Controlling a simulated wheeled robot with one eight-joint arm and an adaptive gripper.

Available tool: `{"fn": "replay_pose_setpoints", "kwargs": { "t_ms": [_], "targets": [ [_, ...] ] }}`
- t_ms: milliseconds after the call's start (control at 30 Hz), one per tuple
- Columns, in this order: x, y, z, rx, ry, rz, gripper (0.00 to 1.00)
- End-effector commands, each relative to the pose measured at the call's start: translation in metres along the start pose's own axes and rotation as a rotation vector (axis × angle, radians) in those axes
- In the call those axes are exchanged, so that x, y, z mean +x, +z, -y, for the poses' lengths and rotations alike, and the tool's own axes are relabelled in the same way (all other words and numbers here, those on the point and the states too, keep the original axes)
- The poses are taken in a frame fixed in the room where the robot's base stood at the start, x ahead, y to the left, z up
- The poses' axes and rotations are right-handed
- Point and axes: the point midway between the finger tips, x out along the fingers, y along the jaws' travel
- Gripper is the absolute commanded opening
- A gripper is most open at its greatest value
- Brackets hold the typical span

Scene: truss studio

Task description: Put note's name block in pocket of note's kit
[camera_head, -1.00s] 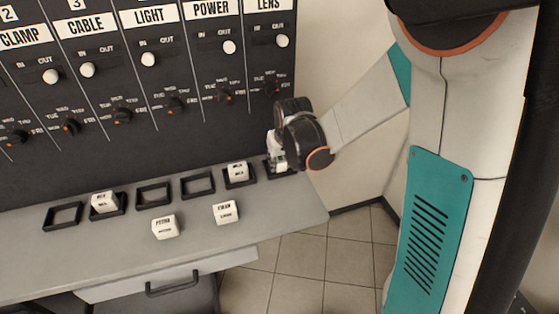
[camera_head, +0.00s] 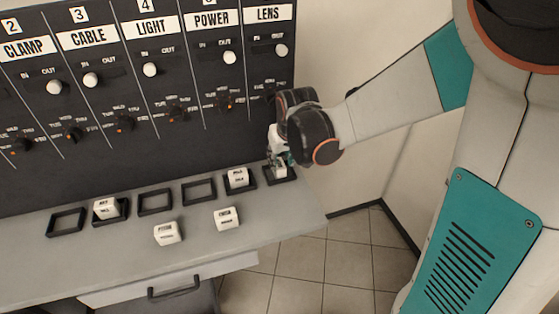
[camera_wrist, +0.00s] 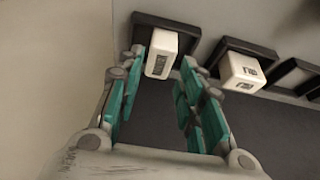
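Black square pockets stand in a row on the grey shelf. The rightmost pocket (camera_head: 291,180), below the LENS column, has a white block (camera_head: 281,172) in it. My gripper (camera_head: 280,160) is directly above that block. In the wrist view my gripper (camera_wrist: 163,60) has its teal fingers apart on either side of the white block (camera_wrist: 162,53), with gaps showing; the block sits slightly tilted in the pocket frame (camera_wrist: 195,30). Its print is too small to read. No note is in view.
Another block (camera_head: 238,178) is at the POWER pocket and one (camera_head: 106,208) is at a left pocket. Two loose blocks (camera_head: 167,233) (camera_head: 227,218) lie in front. The labelled panel (camera_head: 140,100) stands behind.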

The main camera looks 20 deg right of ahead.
Motion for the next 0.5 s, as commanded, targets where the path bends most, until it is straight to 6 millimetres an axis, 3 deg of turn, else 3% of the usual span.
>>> {"fn": "replay_pose_setpoints", "kwargs": {
  "t_ms": [200,500],
  "targets": [
    [-0.039,-0.001,0.0,0.0,0.0,-0.001,0.34],
    [-0.063,0.002,0.0,0.0,0.0,-0.003,0.34]
  ]
}}
